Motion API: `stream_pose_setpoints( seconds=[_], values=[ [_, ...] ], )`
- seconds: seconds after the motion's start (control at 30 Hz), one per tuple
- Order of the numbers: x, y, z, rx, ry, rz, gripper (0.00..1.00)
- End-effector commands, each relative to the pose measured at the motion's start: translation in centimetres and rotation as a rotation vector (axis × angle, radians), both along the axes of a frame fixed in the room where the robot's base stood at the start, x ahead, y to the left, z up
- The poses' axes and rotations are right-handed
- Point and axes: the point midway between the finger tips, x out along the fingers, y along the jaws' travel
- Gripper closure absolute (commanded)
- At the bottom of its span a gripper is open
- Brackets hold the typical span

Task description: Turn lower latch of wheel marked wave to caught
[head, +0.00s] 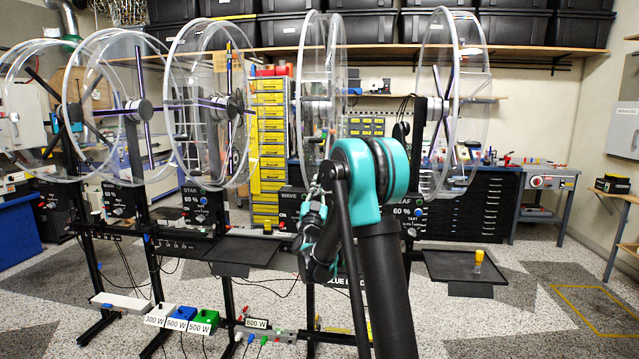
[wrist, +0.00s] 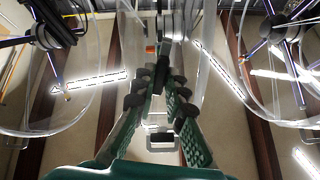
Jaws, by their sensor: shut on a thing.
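The wheel over the box marked WAVE (head: 290,210) is a clear acrylic wheel (head: 312,60), seen nearly edge-on at the middle of the head view. Its hub (head: 318,108) shows pale and metallic. My gripper (head: 324,172) is raised at the lower part of this wheel, with my arm partly in front. In the wrist view my gripper (wrist: 163,80) has its two green, black-padded fingers drawn together around a small dark piece (wrist: 163,66) below the wheel's hub (wrist: 172,22). The piece looks like the lower latch; its exact turn is hidden by the fingers.
Other clear wheels stand left (head: 208,90) and right (head: 452,105), close beside my arm. A black tray (head: 450,266) holds a yellow-capped piece (head: 478,260). Black stands, cables and small coloured boxes (head: 204,322) lie low at the left. The floor at the right is open.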

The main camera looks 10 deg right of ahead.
Motion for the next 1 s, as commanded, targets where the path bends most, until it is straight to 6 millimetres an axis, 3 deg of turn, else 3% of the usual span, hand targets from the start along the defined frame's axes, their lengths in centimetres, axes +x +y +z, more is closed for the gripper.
stream_pose_setpoints(
  seconds=[0.17,0.53,0.8,1.0],
  values=[
    [-0.02,0.01,-0.02,0.108,-0.035,0.082,1.0],
    [-0.03,0.01,-0.02,0.138,-0.045,0.105,1.0],
    [-0.03,0.02,-0.02,0.361,-0.117,0.276,1.0],
    [-0.04,0.03,-0.03,0.428,-0.139,0.328,1.0]
  ],
)
